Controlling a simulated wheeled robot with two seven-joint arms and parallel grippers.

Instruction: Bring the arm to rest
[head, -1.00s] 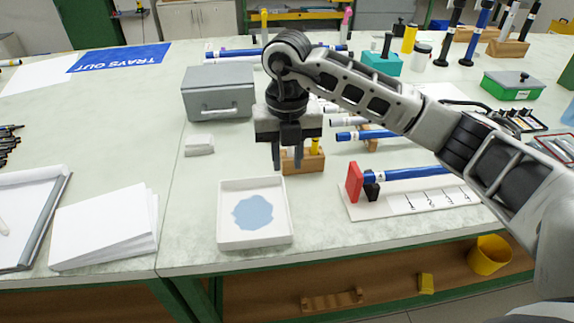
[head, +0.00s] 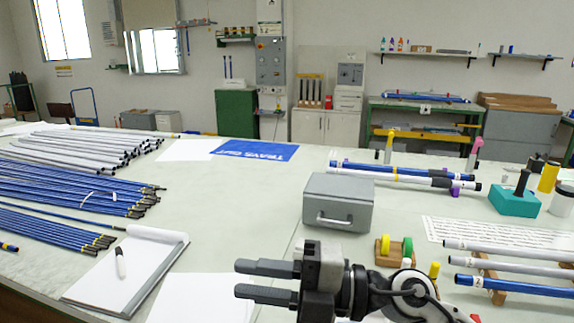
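My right gripper (head: 266,282) is low in the middle of the head view, with its fingers pointing left. The two dark fingers are apart with nothing between them, so it is open and empty. It shows in front of the grey metal box (head: 338,203), over the near part of the table. My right forearm runs off the bottom edge. My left gripper is not in view.
Blue rods (head: 72,186) and white rods (head: 80,143) lie in rows at left. A clipboard (head: 130,268) with a marker lies nearer. Racked rods (head: 515,286) and a teal block (head: 514,201) stand at right. Bare tabletop (head: 240,215) lies between clipboard and box.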

